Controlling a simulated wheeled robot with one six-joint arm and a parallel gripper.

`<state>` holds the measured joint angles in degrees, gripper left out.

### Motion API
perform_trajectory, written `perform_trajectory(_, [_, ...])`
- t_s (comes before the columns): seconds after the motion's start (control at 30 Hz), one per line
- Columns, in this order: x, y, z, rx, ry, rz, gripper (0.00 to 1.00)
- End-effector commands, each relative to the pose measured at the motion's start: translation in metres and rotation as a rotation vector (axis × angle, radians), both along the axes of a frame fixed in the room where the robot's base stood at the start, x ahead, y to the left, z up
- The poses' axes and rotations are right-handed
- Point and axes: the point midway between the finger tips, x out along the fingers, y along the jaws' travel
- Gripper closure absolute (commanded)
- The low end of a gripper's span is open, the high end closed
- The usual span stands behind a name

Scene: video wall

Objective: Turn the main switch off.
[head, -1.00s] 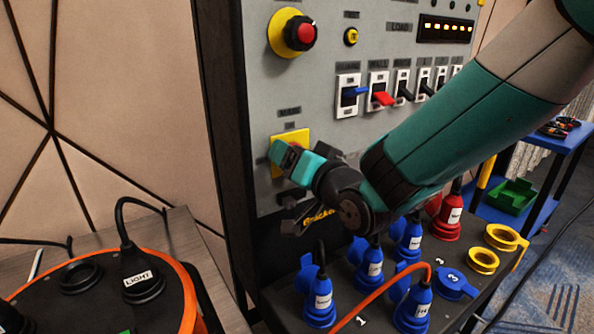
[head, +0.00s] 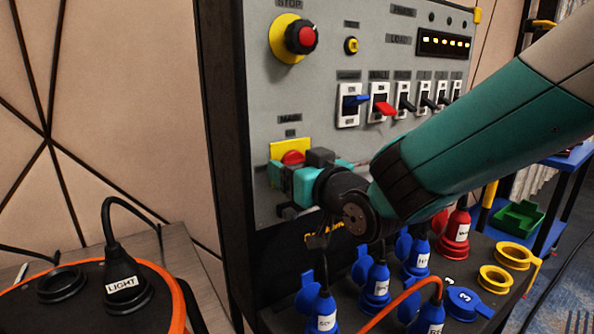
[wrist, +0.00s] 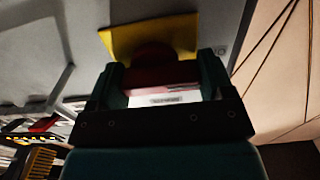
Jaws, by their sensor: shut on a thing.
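The main switch is a red knob (head: 292,157) on a yellow plate (head: 290,147), low on the left of the grey panel under a "MAIN" label. My gripper (head: 296,173) is at the switch, its teal fingers either side of the knob. In the wrist view, the red knob (wrist: 153,56) sits between the two fingers (wrist: 162,80), with the yellow plate (wrist: 182,30) behind it. The fingers are shut on the knob. My gripper hides the knob's lower part in the head view, so its exact angle is hard to tell.
Above is a red stop button (head: 306,36) on a yellow ring. Blue plugs (head: 376,280) stand below my arm. A black plug marked LIGHT (head: 122,285) is at the lower left.

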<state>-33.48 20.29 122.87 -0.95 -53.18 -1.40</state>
Motion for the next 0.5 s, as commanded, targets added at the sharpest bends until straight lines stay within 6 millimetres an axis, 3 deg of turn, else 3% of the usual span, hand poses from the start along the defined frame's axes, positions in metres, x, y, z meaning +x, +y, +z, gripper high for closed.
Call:
perform_trajectory(0.37, [-0.0004,-0.0002,-0.0016,-0.009,0.000,0.000,0.49])
perform_trajectory(0.4, [-0.0004,-0.0002,-0.0016,-0.009,0.000,0.000,0.16])
perform_trajectory(0.5, [-0.0002,-0.0002,-0.0013,-0.007,0.000,0.000,0.00])
